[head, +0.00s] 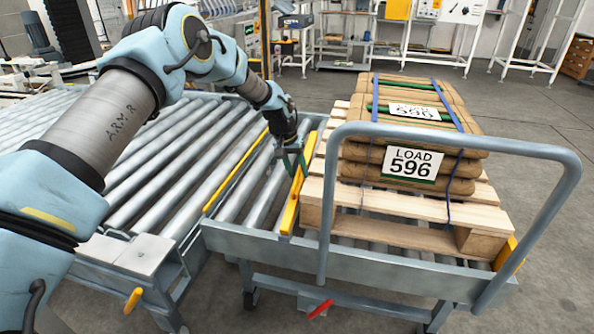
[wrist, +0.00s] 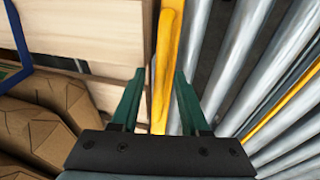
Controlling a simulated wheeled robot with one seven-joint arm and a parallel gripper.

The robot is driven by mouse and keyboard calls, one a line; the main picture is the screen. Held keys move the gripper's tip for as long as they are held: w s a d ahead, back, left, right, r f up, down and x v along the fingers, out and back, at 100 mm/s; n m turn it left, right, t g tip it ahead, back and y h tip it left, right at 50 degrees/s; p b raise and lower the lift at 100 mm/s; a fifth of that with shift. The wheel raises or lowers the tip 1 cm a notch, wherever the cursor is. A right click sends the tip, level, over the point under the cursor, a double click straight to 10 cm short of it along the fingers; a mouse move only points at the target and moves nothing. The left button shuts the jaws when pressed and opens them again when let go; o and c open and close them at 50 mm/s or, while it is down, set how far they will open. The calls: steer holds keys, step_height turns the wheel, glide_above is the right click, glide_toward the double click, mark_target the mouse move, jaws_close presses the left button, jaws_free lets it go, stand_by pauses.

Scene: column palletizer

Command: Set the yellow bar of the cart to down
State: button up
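The cart (head: 390,255) has a yellow bar (head: 291,212) along its left side, beside the pallet. The bar stands above the rollers in the head view. My gripper (head: 293,165) is over this bar with its green fingers pointing down. In the wrist view, the yellow bar (wrist: 168,40) runs between the two fingers of my gripper (wrist: 160,74). The fingers are apart, on either side of the bar. The right finger is close to it, and a gap shows on the left. I cannot tell whether the right finger touches it.
A wooden pallet (head: 405,205) with strapped brown sacks (head: 360,172) marked LOAD 596 stands on the cart. A tall grey handle (head: 470,141) arches over the near side. A roller conveyor (head: 170,165) with its own yellow bar (head: 237,172) lies left. A red lever (head: 320,309) is below the cart.

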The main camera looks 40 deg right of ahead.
steer(key=b+v, duration=0.2)
steer(key=v, duration=0.8)
steer(key=shift+r, duration=0.35)
steer(key=shift+a, duration=0.15)
steer(key=shift+c, duration=0.3)
